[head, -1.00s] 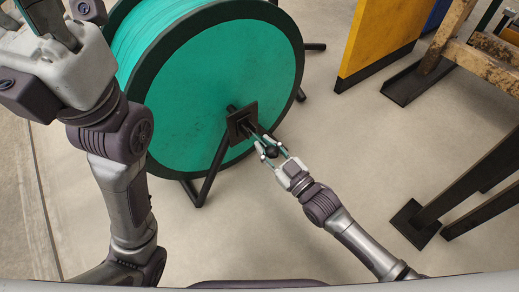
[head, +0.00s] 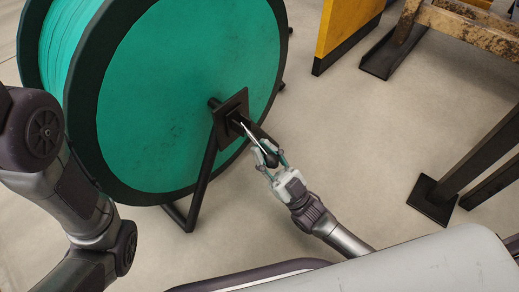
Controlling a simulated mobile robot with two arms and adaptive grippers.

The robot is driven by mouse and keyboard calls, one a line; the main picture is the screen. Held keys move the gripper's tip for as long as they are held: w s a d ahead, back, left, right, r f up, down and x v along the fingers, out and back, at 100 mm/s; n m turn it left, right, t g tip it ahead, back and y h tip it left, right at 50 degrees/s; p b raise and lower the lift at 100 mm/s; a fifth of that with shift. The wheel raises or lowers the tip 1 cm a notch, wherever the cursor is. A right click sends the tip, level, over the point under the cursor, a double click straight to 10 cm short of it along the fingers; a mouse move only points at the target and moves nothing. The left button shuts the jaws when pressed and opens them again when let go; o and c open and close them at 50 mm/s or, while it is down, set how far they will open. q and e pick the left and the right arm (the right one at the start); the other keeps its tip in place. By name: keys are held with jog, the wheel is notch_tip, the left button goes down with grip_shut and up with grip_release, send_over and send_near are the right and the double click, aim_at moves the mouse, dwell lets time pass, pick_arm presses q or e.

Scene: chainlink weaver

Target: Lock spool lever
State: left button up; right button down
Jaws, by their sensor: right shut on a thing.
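The large spool (head: 190,90) has a green face and a black rim and stands on a black stand (head: 203,180). A square black plate (head: 231,117) sits at its hub. The dark spool lever (head: 257,133) sticks out from this plate toward the lower right. My right gripper (head: 268,155) is at the outer end of the lever, with its fingers shut around the dark end. The fingers partly hide what they hold. My left arm comes in at the left edge; its gripper is outside the picture.
A yellow panel (head: 345,30) with a black base stands at the top. A worn beam frame (head: 470,32) stands at the upper right, and a black post with a foot plate (head: 432,198) is at the right. The floor between the spool and the post is clear.

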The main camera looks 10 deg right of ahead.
jog(key=shift+s+d+f, duration=0.1)
jog(key=shift+f, duration=0.35)
jog(key=c, duration=1.2)
grip_release()
jog(key=shift+o, duration=0.5)
jog(key=shift+r, duration=0.15)
